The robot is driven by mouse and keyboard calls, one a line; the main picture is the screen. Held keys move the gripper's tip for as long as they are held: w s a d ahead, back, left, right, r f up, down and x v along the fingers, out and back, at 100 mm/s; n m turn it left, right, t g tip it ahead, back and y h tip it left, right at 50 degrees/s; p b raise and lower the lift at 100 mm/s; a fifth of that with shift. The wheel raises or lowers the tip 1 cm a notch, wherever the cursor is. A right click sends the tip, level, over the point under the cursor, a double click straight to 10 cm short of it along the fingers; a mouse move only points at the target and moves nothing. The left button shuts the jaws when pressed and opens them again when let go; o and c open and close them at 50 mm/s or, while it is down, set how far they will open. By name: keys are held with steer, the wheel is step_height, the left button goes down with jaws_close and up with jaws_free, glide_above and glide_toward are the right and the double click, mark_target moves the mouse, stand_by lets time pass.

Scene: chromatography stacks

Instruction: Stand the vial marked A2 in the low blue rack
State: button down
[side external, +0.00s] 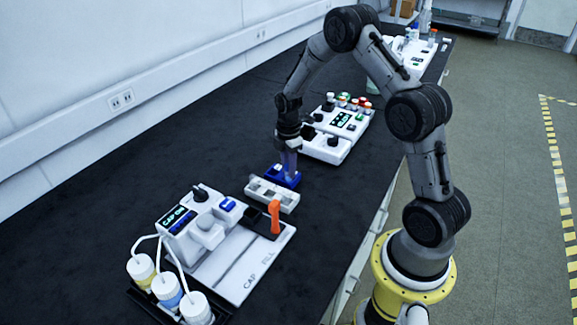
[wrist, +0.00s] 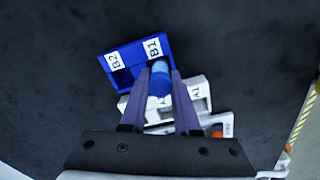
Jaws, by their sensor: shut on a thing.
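My gripper (wrist: 160,76) is shut on a vial with a blue top (wrist: 160,84), held between its two purple fingers. No mark on the vial can be read. The low blue rack (wrist: 131,58) carries labels B2 and B1. The vial is at the B1 side of this rack; I cannot tell whether its base is in the slot. In the side view my gripper (side external: 290,170) points down at the blue rack (side external: 270,179), and its fingers hide the vial.
A pale rack (side external: 285,205) stands just in front of the blue rack; its label A1 (wrist: 195,91) shows in the wrist view. A capping station (side external: 245,265) with an orange lever stands nearer. Another device (side external: 325,150) stands behind. Dark bench lies clear to the left.

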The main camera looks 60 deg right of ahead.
steer(key=shift+f, duration=0.25)
steer(key=c, duration=0.6)
jaws_free()
steer(key=shift+o, duration=0.2)
steer(key=shift+r, duration=4.05)
